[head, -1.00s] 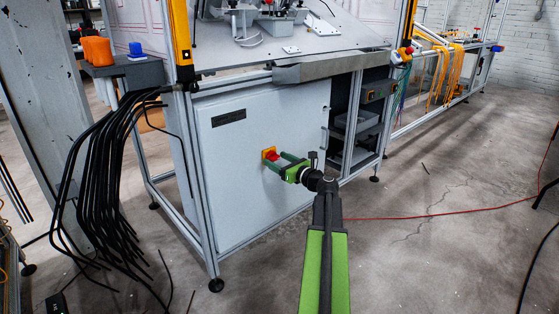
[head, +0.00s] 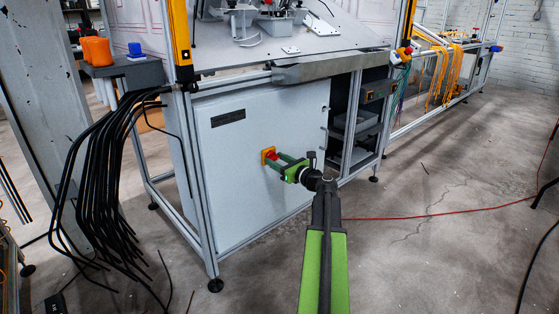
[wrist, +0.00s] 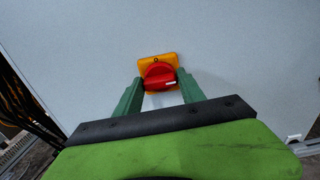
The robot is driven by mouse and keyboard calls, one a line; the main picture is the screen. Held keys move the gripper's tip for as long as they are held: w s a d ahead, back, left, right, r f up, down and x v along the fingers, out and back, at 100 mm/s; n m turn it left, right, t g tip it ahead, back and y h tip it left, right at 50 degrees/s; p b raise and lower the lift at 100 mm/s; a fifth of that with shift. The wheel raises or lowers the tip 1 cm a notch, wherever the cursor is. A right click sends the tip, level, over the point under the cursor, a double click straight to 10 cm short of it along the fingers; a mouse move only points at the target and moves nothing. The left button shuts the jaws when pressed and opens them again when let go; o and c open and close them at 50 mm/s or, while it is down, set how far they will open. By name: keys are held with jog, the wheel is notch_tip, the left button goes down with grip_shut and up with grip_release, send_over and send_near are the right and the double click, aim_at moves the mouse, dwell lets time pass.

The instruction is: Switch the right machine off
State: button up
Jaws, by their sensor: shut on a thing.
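A red rotary switch (wrist: 159,76) on a yellow plate (wrist: 145,63) sits on the front of a light grey cabinet (head: 255,195). In the wrist view, my gripper (wrist: 160,85) has its two green fingers on either side of the red knob, closed on it. The knob's white mark points to the right and slightly down. In the head view, my gripper (head: 277,160) reaches the switch from the right, and its fingers hide part of the knob.
A grey post (head: 45,110) and a bundle of black cables (head: 110,180) stand left of the cabinet. A second frame with hanging yellow cables (head: 440,75) is at the back right. A red cable (head: 440,212) crosses the open concrete floor.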

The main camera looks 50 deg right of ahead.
jog(key=n, duration=0.8)
jog(key=shift+n, duration=0.3)
jog(key=n, duration=0.4)
jog(key=shift+f+n, duration=0.1)
jog(key=shift+n, duration=2.4)
jog(key=o, duration=1.4)
jog(key=shift+c, duration=0.2)
